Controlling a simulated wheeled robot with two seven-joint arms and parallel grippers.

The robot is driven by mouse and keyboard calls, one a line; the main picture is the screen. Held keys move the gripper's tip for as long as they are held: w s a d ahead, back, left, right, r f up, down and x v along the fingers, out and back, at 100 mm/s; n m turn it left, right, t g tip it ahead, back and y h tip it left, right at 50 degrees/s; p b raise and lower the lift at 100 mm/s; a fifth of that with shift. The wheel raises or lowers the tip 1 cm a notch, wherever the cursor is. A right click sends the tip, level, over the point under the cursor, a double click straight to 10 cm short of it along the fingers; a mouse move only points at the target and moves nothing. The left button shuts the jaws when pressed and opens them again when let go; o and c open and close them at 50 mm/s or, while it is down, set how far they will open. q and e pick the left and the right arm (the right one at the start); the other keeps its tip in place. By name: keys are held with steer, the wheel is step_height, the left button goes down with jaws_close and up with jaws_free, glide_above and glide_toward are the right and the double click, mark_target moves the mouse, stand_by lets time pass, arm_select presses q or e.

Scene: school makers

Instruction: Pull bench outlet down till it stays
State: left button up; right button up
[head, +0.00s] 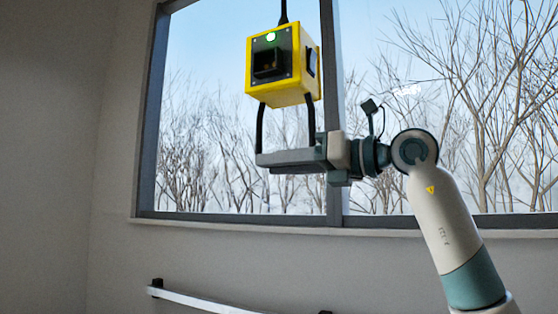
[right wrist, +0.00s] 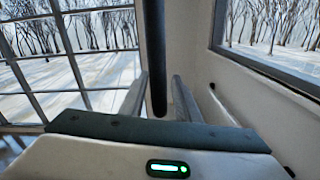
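The bench outlet is a yellow box (head: 283,64) with a dark socket face and a green light, hanging from a black cord in front of the window. A black U-shaped handle (head: 261,128) hangs below it. My right gripper (head: 285,158) comes in from the right at the bottom of the handle, its fingers level and pointing left. In the right wrist view, a black handle bar (right wrist: 155,60) runs down between the two fingers (right wrist: 158,97), with gaps at both sides. The fingers are apart. The handle's bottom bar is hidden in the head view. My left gripper is not in view.
A window with grey frame (head: 240,216) stands behind the outlet. A white rail (head: 205,302) on black mounts runs along the wall below it. The space around the outlet is free.

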jaws_close()
steer(key=shift+f, duration=0.15)
